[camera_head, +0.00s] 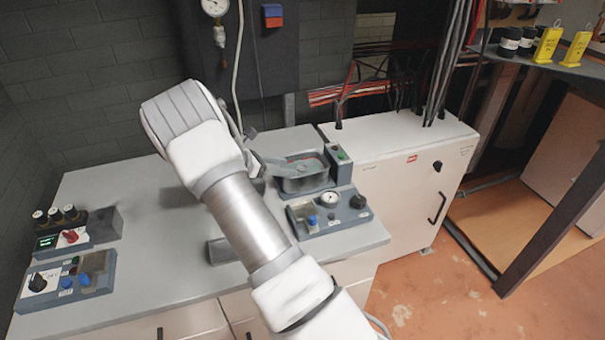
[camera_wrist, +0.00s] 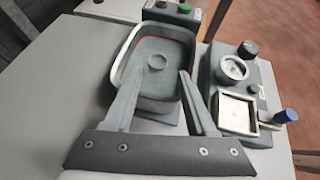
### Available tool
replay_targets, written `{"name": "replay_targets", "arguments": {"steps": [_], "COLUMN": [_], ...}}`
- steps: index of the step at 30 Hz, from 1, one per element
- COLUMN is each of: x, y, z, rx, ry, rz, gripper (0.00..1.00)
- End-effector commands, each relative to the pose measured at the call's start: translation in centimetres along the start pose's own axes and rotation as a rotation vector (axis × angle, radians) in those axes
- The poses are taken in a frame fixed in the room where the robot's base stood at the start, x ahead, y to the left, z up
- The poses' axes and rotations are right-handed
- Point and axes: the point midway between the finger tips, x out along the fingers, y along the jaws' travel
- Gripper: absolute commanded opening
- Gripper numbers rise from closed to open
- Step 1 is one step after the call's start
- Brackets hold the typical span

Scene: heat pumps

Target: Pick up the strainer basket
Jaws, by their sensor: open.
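A grey rectangular open-topped housing (camera_head: 304,182) stands on the right part of the bench top; its rim (camera_wrist: 121,62) also shows in the wrist view. An orange-red line runs inside the rim. Inside it is a grey insert with a small round knob (camera_wrist: 157,62) at its middle, which looks like the strainer basket; I cannot tell its full shape. My gripper (camera_wrist: 161,74) is open, its two fingers pointing at the housing, one on each side below the knob. In the head view my arm hides part of the bench, and the fingers overlap the housing's near left side.
A panel with a gauge (camera_head: 328,198), a square tray and a blue knob (camera_wrist: 285,116) sits close right of the housing. A small button box (camera_head: 339,164) stands behind it. Control boxes (camera_head: 67,283) stand at the bench's left. The bench middle (camera_head: 150,240) is mostly clear.

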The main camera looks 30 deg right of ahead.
Motion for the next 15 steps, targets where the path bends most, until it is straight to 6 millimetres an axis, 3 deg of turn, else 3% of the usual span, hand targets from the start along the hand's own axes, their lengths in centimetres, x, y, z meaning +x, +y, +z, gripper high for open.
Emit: {"name": "replay_targets", "arguments": {"steps": [15], "x": [5.2], "y": [0.3], "z": [0.0], "rx": [0.001], "ry": [0.000], "rz": [0.001], "gripper": [0.56]}}
